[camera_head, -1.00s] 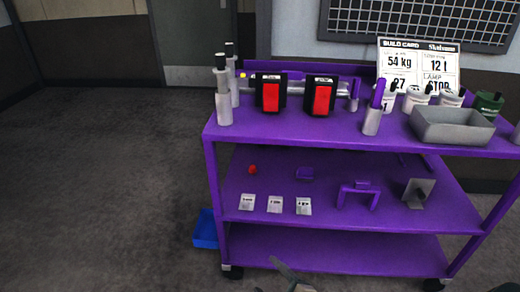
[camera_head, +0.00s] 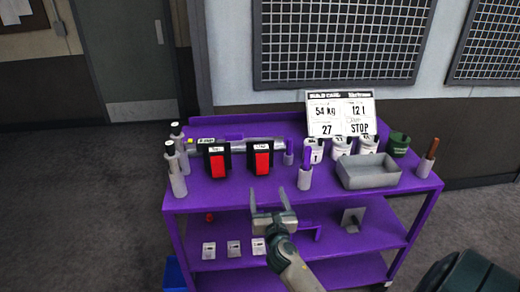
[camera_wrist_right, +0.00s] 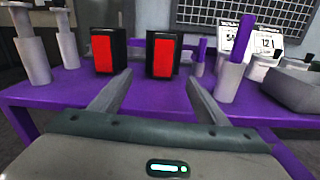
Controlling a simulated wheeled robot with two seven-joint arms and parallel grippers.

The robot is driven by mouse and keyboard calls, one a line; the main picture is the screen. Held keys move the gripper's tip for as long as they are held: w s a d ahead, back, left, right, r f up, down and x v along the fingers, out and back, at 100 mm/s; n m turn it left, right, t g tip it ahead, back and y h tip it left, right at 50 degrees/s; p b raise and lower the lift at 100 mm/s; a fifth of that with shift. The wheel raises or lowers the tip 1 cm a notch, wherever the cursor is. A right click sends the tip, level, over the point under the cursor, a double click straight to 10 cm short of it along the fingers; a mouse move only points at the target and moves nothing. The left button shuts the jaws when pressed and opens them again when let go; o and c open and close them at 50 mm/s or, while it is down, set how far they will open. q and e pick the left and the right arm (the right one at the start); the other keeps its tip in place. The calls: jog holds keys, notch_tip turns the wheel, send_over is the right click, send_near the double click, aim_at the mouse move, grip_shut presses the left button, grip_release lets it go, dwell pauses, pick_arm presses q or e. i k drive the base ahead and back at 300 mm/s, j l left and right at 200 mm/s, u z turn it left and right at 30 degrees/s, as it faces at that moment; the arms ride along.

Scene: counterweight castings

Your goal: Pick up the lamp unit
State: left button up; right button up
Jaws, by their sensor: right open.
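Two lamp units stand upright side by side on the top shelf of the purple cart. Each is a black box with a red front: a left one (camera_head: 217,163) and a right one (camera_head: 260,159). Their small white top labels are too blurred to read surely. Both also show in the right wrist view, the left one (camera_wrist_right: 103,50) and the right one (camera_wrist_right: 163,55). My right gripper (camera_head: 270,194) is open and empty, in front of the cart and short of both units. In the right wrist view its fingers (camera_wrist_right: 158,82) point toward the right unit, touching neither. My left gripper is out of view.
A build card (camera_head: 341,116) reads 54 kg, 12 l, 27, STOP. A grey tray (camera_head: 368,174), white containers (camera_head: 341,147) and a cylinder with a purple handle (camera_head: 304,180) stand right of the units. Grey cylinders (camera_head: 177,180) stand left. Small cards (camera_head: 233,249) lie on the middle shelf.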

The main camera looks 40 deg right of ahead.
aim_at(260, 154)
jog(key=i+l, duration=0.2)
jog(key=l, duration=0.15)
jog(key=i+l, duration=0.15)
jog(key=l, duration=0.15)
jog(key=i+l, duration=0.2)
jog(key=l, duration=0.15)
jog(key=j+u, duration=0.05)
